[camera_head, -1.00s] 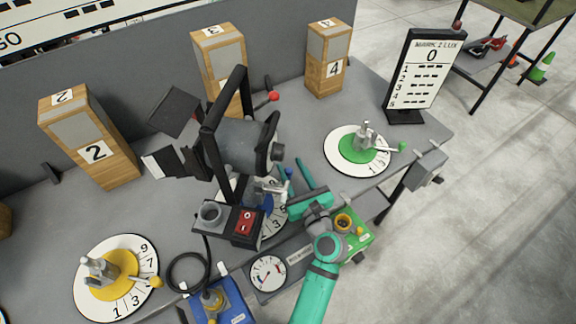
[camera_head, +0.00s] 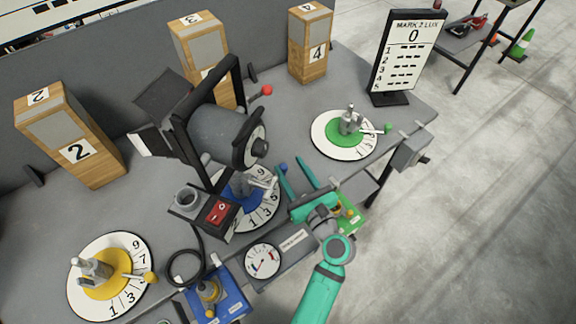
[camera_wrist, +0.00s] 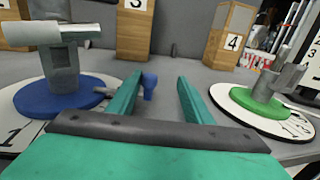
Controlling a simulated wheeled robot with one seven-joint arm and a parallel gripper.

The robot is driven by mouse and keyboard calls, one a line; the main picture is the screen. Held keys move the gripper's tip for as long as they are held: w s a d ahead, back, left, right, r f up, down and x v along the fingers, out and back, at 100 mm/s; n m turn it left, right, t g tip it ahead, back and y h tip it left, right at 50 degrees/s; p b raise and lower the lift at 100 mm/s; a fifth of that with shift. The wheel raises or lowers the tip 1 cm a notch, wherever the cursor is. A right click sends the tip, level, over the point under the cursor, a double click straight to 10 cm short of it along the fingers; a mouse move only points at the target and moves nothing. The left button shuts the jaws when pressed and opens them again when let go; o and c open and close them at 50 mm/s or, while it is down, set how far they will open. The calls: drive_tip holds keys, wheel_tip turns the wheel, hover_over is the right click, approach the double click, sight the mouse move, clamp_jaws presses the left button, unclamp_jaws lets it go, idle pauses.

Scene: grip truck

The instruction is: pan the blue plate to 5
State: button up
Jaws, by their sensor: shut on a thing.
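The blue plate (camera_head: 238,190) sits on a white numbered dial (camera_head: 262,209) in the middle of the bench, partly hidden under the black lamp (camera_head: 222,135). It also shows at the left of the wrist view (camera_wrist: 58,101), with a grey post on it. A thin rod runs from it to a blue knob (camera_wrist: 149,86). My gripper (camera_head: 289,163) is at the dial's right edge, its fingers around the knob, which lies close to the left finger. Clear space shows between the knob and the right finger. The numeral 5 is not readable.
The green plate (camera_head: 345,134) stands at right and the yellow plate (camera_head: 105,281) at left. A gauge (camera_head: 263,261) and a blue box (camera_head: 222,297) lie along the front. Wooden blocks stand at the back. A black sign (camera_head: 408,55) reads 0.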

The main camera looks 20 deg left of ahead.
drive_tip(key=shift+s+d, duration=0.35)
drive_tip(key=shift+d, duration=0.5)
drive_tip(key=shift+s+d, duration=0.3)
drive_tip(key=shift+d, duration=0.5)
drive_tip(key=shift+o, duration=0.5)
drive_tip(key=shift+d, duration=0.1)
drive_tip(key=shift+o, duration=0.2)
drive_tip(key=shift+s+d, duration=0.15)
drive_tip(key=shift+d, duration=0.05)
drive_tip(key=v, duration=1)
drive_tip(key=shift+s+a, duration=0.3)
drive_tip(key=shift+s, duration=0.1)
drive_tip(key=shift+c, duration=0.7)
